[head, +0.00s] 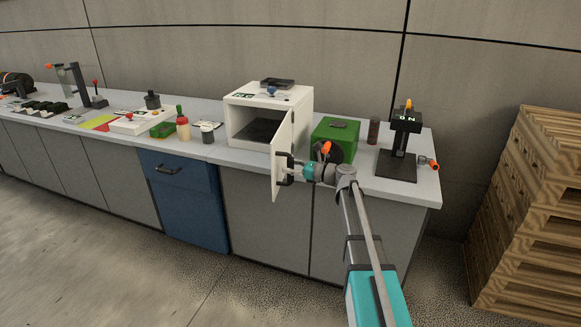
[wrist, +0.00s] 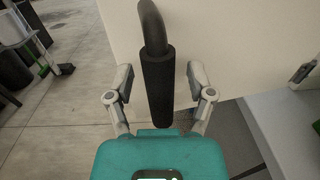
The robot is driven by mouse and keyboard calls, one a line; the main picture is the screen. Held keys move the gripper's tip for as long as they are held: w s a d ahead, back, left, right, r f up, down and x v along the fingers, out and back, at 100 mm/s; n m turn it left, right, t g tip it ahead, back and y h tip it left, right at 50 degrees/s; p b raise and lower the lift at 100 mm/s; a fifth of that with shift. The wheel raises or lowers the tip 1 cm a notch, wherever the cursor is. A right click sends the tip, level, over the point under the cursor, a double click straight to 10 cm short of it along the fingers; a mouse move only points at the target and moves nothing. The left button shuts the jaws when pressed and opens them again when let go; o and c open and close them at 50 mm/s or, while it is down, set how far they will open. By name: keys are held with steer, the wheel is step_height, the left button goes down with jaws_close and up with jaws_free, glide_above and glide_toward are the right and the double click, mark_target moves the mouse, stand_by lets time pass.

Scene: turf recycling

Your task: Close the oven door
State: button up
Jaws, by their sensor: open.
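The white oven (head: 248,122) stands on the grey worktop with its front open and a dark interior. Its white door (head: 284,150) is swung outward past the worktop's front edge. The door also fills the upper right of the wrist view (wrist: 240,50). A black handle (wrist: 158,85) sticks out from the door's outer face. My gripper (head: 289,170) is at the handle, on the door's right side in the head view. In the wrist view my gripper (wrist: 160,85) is open, one finger on each side of the handle, with gaps visible on both sides.
A green box-shaped machine (head: 335,138) and a black stand (head: 402,145) are on the worktop right of the oven. Bottles (head: 182,126) and small parts lie to its left. Wooden pallets (head: 530,200) are stacked at the right. The floor (head: 100,270) in front is clear.

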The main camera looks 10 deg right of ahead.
jaws_close()
stand_by(0.3)
stand_by(0.4)
